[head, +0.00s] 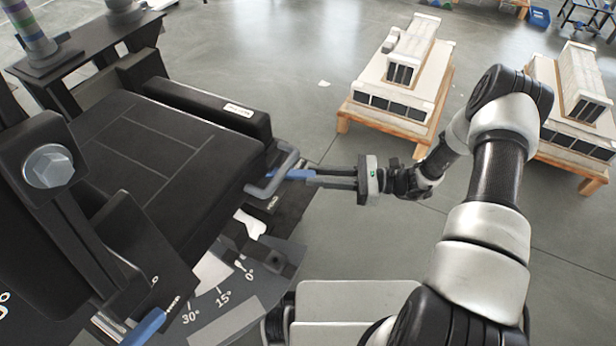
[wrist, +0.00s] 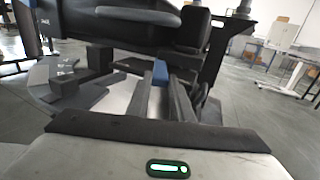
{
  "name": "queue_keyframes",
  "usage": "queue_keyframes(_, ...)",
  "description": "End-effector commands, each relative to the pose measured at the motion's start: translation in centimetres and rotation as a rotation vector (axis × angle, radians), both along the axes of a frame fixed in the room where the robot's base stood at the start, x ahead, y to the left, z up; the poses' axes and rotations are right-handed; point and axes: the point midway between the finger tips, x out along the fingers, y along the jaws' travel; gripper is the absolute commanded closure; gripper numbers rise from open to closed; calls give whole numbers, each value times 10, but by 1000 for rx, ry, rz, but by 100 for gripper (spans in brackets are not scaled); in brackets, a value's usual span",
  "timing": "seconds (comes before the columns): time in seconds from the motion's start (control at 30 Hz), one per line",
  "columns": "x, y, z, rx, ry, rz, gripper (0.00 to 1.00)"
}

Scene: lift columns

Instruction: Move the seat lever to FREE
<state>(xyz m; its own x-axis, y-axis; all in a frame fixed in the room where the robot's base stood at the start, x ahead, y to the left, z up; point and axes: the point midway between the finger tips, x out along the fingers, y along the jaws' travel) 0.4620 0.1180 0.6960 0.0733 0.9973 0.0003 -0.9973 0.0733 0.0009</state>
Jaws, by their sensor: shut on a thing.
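The black seat (head: 165,150) fills the left of the head view. A lever with a blue grip (head: 297,174) sticks out from the seat's near right corner, beside a bent grey bar (head: 268,187). My gripper (head: 310,180) reaches it from the right, with its fingers shut on the blue grip. In the wrist view the blue grip (wrist: 160,72) shows between the far ends of my gripper's two fingers (wrist: 162,84). A small label (head: 272,203) lies below the lever; its words are too small to read.
An angle scale (head: 220,298) marked 0°, 15° and 30° lies below the seat. Another blue handle (head: 145,328) is at the bottom left. Loaded pallets (head: 400,75) (head: 575,110) stand at the back right. The floor between seat and pallets is mostly clear.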

Motion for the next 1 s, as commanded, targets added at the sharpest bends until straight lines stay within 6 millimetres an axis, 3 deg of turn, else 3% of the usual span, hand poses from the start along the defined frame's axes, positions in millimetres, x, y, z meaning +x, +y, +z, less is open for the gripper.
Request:
queue_keyframes(0.5,2,-6,0,-3,-3,0,100)
queue_keyframes(0.53,2,-6,0,-3,-3,0,76)
queue_keyframes(0.63,2,-6,0,-2,-3,0,61)
queue_keyframes(1.0,1,-10,0,-1,-2,0,61)
